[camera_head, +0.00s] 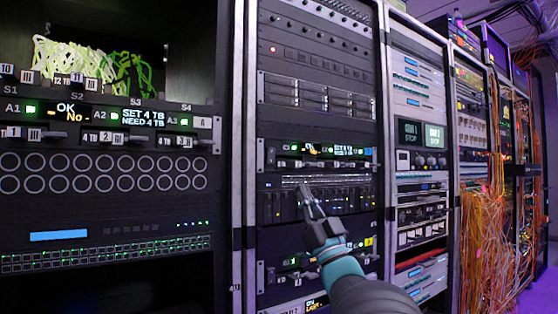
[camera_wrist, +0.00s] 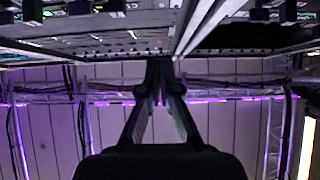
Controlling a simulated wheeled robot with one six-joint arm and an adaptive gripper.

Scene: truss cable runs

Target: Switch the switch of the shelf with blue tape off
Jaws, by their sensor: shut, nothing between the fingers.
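My gripper (camera_head: 306,190) is shut and empty in front of the middle rack, its fingertips pointing up and left. In the wrist view its fingers (camera_wrist: 158,72) are together, below rack equipment at the top. Above the fingertips in the head view is a switch shelf (camera_head: 275,165) with green lights and a small display; a small tag at its right end is too small to read. A lower switch shelf (camera_head: 280,270) has a yellow tag (camera_head: 368,241). A blue strip (camera_head: 58,236) is on the left rack.
The left rack holds another switch shelf (camera_head: 110,115) with displays and a white tag (camera_head: 203,122). Light vertical rack posts (camera_head: 236,130) stand between racks. Orange cables (camera_head: 485,235) hang at the right. The wrist view shows purple-lit trusses (camera_wrist: 230,93) behind the gripper.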

